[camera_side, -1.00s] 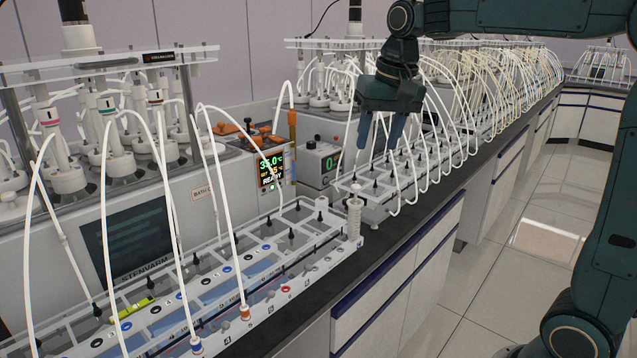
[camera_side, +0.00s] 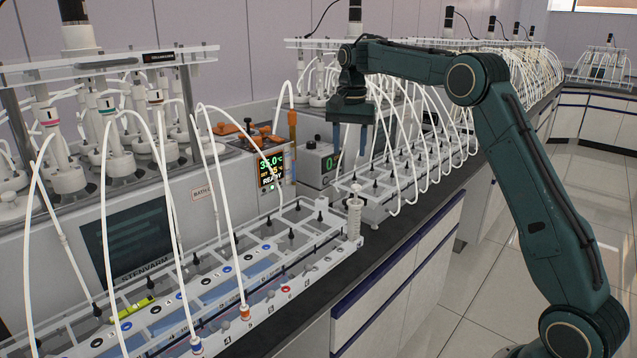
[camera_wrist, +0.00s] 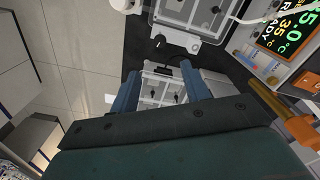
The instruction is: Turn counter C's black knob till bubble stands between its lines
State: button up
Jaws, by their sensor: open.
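My gripper (camera_side: 350,152) is open and empty, pointing down above the bench at the gap between two counter racks. In the wrist view its blue fingers (camera_wrist: 161,72) stand apart over a pale rack section with small black knobs. The near counter rack (camera_side: 318,262) holds a row of cells with several black knobs, one of them (camera_side: 320,216) near its far end. A yellow-green vial, perhaps a bubble level (camera_side: 131,308), lies at the rack's left end. I cannot read which counter is C, and no bubble or lines can be made out.
White tubes arch over both racks. A white ribbed post (camera_side: 354,215) stands at the near rack's far corner. A controller display (camera_side: 271,170) and a grey box (camera_side: 318,165) stand behind. The dark bench edge (camera_side: 385,240) runs along the front.

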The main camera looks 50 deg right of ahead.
jog(key=shift+f, duration=0.2)
jog(key=shift+f, duration=6.8)
jog(key=c, duration=1)
jog(key=shift+n, duration=0.5)
jog(key=n, duration=0.3)
jog(key=shift+n, duration=2.2)
jog(key=shift+r, duration=0.1)
